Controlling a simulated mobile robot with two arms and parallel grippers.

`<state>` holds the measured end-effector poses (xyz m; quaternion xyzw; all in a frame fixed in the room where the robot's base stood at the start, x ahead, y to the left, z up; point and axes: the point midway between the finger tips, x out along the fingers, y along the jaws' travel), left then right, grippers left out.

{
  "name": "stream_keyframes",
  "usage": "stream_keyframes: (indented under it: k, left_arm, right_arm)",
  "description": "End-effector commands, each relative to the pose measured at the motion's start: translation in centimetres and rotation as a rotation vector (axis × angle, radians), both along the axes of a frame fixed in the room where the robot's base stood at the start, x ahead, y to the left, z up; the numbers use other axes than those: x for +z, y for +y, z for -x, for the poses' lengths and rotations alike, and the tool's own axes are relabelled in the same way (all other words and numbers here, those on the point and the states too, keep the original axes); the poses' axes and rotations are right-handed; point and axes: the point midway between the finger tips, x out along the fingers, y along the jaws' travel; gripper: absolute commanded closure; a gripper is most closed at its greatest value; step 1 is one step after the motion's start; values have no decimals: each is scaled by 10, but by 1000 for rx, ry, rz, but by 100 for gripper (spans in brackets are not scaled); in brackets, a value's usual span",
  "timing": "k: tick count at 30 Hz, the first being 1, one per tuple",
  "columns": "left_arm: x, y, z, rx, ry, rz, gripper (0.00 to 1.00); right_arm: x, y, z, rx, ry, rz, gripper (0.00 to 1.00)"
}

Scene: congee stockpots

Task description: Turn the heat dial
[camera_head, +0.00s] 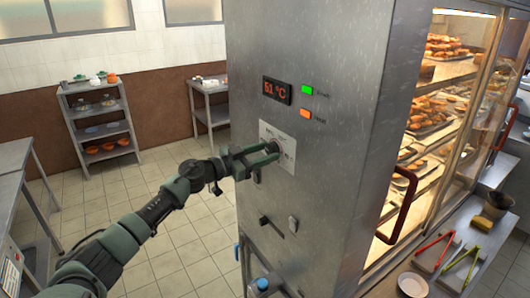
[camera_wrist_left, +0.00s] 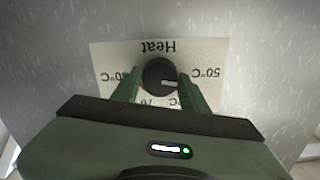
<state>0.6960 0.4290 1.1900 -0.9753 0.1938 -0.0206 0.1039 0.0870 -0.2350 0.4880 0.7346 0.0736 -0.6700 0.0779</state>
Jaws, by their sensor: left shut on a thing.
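The heat dial (camera_wrist_left: 159,77) is a round dark knob with a light pointer mark, on a pale plate (camera_wrist_left: 213,58) marked "Heat" with temperature labels. The plate also shows in the head view (camera_head: 268,133), on the side of a tall metal cabinet (camera_head: 310,60). My left gripper (camera_wrist_left: 159,88) has one finger on each side of the dial and is shut on it. In the head view, the left gripper (camera_head: 272,151) reaches the plate and hides most of the dial. A red display (camera_head: 277,91) above reads 51 °C. My right gripper is not in view.
A green light (camera_head: 307,90) and an orange light (camera_head: 305,113) sit right of the display. A black lever (camera_head: 272,226) is below the plate. The lit glass case with a red handle (camera_head: 403,205) is at right. Tiled floor lies open at left.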

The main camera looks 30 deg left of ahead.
Motion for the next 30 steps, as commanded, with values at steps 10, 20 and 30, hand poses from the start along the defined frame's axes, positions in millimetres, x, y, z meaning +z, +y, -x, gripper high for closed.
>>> stream_keyframes:
  k: [10,20,30]
  left_arm:
    - [-1,0,0,0,-123,-300,97]
    - [-1,0,0,1,-244,-590,97]
    - [-2,0,0,0,-368,-889,97]
  right_arm:
    - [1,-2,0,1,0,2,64]
    - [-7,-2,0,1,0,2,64]
    - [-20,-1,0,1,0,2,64]
